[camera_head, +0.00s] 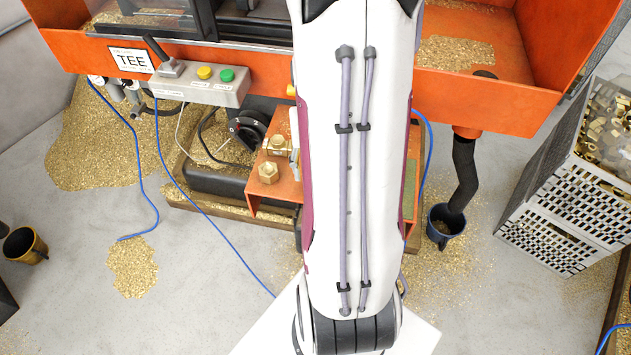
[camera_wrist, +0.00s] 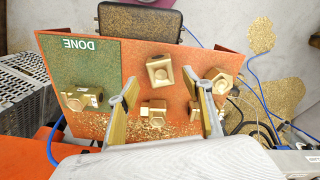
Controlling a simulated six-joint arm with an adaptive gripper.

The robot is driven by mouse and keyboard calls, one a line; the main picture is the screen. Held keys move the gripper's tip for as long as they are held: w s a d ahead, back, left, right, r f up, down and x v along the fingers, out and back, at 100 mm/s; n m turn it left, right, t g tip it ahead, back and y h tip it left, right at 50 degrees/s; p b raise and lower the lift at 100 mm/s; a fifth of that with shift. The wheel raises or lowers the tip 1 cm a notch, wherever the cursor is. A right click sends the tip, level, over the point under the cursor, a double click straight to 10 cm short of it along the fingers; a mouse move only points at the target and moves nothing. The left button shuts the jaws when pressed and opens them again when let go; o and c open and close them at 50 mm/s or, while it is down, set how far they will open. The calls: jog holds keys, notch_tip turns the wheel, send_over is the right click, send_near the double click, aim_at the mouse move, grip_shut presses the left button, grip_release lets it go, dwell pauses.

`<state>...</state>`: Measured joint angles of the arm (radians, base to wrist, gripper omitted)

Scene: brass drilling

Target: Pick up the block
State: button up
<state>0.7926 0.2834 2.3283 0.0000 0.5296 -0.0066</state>
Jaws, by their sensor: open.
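Several brass blocks show in the wrist view. One block with a round hole (camera_wrist: 160,72) sits in the middle of an orange shelf, just ahead of the space between my fingertips. A second block (camera_wrist: 153,109) lies nearer, between my two fingers. A third (camera_wrist: 219,80) is to the right, and a fourth (camera_wrist: 80,99) lies on the green DONE mat (camera_wrist: 96,60) at left. My gripper (camera_wrist: 160,80) is open, its fingers wide apart and holding nothing. In the head view two brass pieces (camera_head: 268,172) (camera_head: 277,146) show on the shelf; my arm hides the gripper.
The orange shelf (camera_wrist: 65,48) has brass chips near its front. A control box (camera_head: 200,84) with yellow and green buttons hangs from the orange machine. Blue hoses run nearby. A grey crate of brass parts (camera_head: 560,200) stands at right, beside a dark bucket (camera_head: 436,232).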

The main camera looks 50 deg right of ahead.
jog(key=shift+f, duration=2.6)
jog(key=shift+w, duration=0.1)
grip_shut()
